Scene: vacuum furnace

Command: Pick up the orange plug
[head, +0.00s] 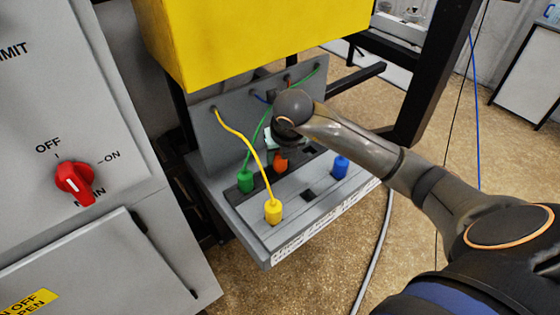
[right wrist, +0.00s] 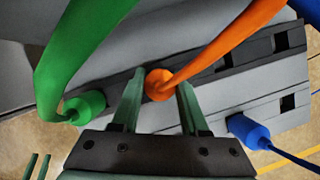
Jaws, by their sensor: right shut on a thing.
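The orange plug (head: 281,162) is at the back part of the grey socket panel, partly covered by my right arm in the head view. In the right wrist view, the orange plug (right wrist: 159,86) with its orange cable sits between the two green fingers of my right gripper (right wrist: 160,82). The right gripper is shut on it. I cannot tell whether the plug is seated or lifted. Two thin green bars at the lower left of the right wrist view look like my left gripper's fingers (right wrist: 37,166), apart with nothing between them. The head view does not show that gripper.
A green plug (head: 245,180) and a yellow plug (head: 273,211) stand left of the orange one, a blue plug (head: 341,166) right. Their cables arch from the upright back plate (head: 228,148). A yellow box (head: 250,40) overhangs the panel. A cabinet with a red switch (head: 74,182) stands left.

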